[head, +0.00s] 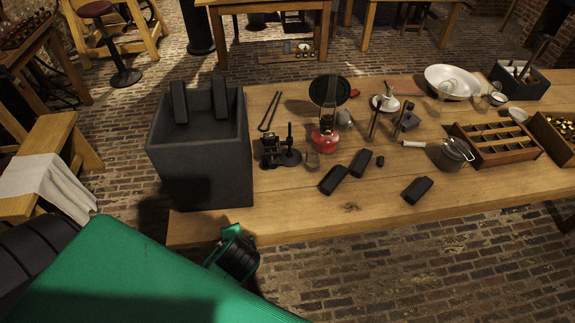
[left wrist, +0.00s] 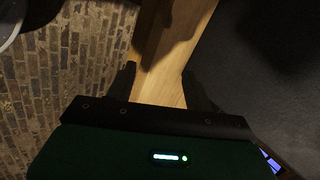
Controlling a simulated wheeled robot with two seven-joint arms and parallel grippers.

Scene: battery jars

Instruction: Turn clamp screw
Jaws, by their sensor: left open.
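I cannot single out a clamp screw in either view. A large dark open-topped box (head: 200,155) stands at the left end of the wooden table (head: 300,222), with two black upright pieces (head: 179,102) (head: 220,98) at its rim. A small black apparatus with posts (head: 283,157) stands right of the box. My left gripper (left wrist: 158,76) is open and empty in the left wrist view, its fingers over the table's edge beside a dark surface, likely the box wall (left wrist: 265,60). In the head view its fingers are not discernible. My right gripper is not in view.
A red-based burner (head: 325,137), black blocks (head: 333,180) (head: 417,190), a lidded pot (head: 452,154) and a compartment tray (head: 497,145) stand to the right. The table's front strip is clear.

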